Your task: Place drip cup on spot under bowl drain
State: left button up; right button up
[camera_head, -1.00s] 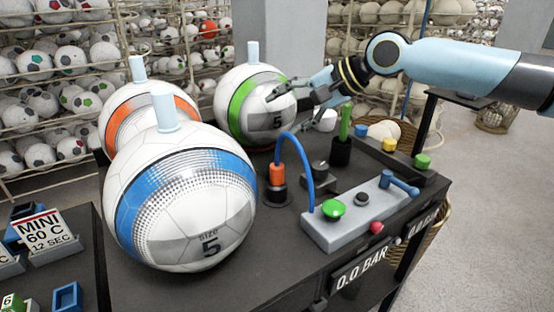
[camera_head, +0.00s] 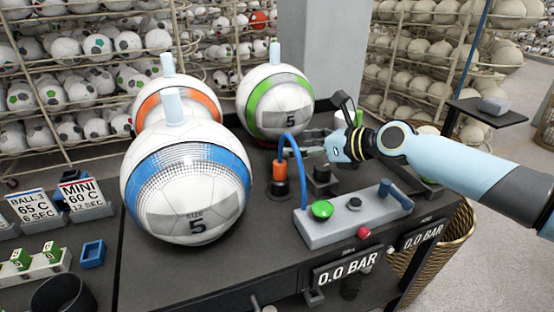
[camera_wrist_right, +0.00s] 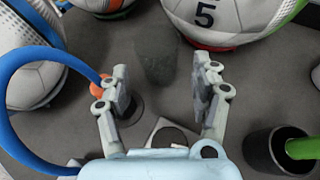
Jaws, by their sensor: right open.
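My right gripper (camera_head: 325,130) is open, beside the arch of the blue hose and in front of the green-banded ball. In the right wrist view its fingers (camera_wrist_right: 158,80) are apart with nothing between them, above the dark table. A small black cup-like cylinder (camera_head: 321,176) stands below it. A dark round vessel (camera_head: 62,295) is at the lower left, cut off by the frame edge. I cannot tell which is the drip cup. A dark patch (camera_wrist_right: 155,62) lies on the table beyond the fingertips; whether it is the spot is unclear. No bowl drain is identifiable. My left gripper is out of view.
The blue-banded ball (camera_head: 188,185), orange-banded ball (camera_head: 180,95) and green-banded ball (camera_head: 276,103) crowd the left and back. The blue hose (camera_head: 297,150) and orange fitting (camera_head: 280,171) stand close by. A grey control box (camera_head: 350,222) is in front.

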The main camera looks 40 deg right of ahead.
aim_at(287, 145)
jog(key=shift+w+a, duration=0.1)
jog(key=shift+w, duration=0.1)
jog(key=x, duration=0.5)
jog(key=shift+a+r, duration=0.2)
jog(key=shift+a, duration=0.05)
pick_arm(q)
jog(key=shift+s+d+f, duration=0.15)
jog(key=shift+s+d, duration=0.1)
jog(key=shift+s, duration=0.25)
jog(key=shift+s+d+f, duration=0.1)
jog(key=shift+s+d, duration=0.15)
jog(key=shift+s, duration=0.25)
pick_arm(e)
jog(key=shift+c, duration=1)
jog(key=c, duration=0.8)
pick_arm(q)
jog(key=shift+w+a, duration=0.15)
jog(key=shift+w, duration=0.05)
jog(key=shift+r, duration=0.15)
pick_arm(e)
jog(key=shift+r, duration=0.1)
